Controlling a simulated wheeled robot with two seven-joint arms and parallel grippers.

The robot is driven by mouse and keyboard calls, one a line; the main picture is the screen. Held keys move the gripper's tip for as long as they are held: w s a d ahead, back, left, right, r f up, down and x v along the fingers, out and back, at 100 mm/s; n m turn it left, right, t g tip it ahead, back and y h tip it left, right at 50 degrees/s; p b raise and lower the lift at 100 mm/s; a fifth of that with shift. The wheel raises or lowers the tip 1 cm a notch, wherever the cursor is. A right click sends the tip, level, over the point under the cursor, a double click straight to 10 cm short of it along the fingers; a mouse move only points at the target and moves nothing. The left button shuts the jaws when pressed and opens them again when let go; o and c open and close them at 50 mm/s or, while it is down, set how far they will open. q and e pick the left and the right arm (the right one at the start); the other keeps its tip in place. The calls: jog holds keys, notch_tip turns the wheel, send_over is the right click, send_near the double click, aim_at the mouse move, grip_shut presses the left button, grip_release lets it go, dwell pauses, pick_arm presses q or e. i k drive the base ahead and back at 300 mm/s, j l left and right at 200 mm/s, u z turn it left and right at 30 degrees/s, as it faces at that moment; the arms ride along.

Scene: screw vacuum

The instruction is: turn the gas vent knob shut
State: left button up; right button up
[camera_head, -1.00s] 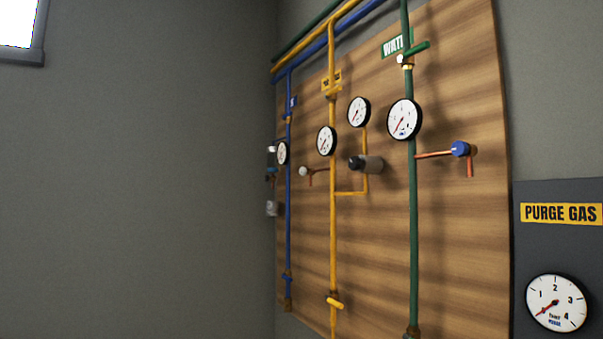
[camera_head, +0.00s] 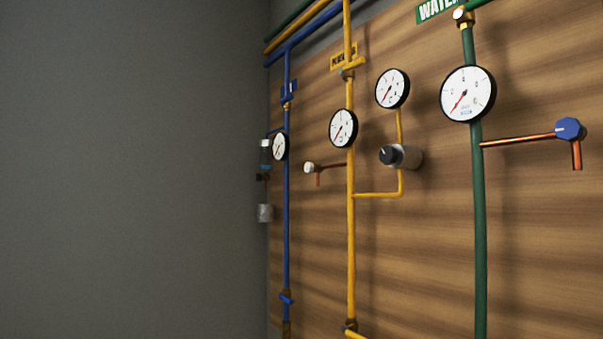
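The yellow pipe (camera_head: 351,230) runs down the wooden board in the middle of the head view. A small cream-white knob (camera_head: 309,168) sits on a short copper branch just left of the yellow pipe. A black knob on a grey cylinder (camera_head: 405,156) sits to its right, by the yellow side branch. No readable label marks either one as the gas vent knob, so I cannot tell which it is. A blue knob (camera_head: 569,129) ends the copper branch of the green pipe (camera_head: 480,240). Neither of my grippers is in view.
Round gauges sit on the yellow pipe (camera_head: 343,128), its side branch (camera_head: 392,88), the green pipe (camera_head: 467,94) and the blue pipe (camera_head: 279,147). The wooden board (camera_head: 545,240) fills the right. A bare grey wall (camera_head: 120,170) fills the left.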

aim_at(309, 167)
jog(key=i+j, duration=0.35)
jog(key=i+j+z, duration=0.1)
jog(key=i+j, duration=0.25)
jog(key=i, duration=0.25)
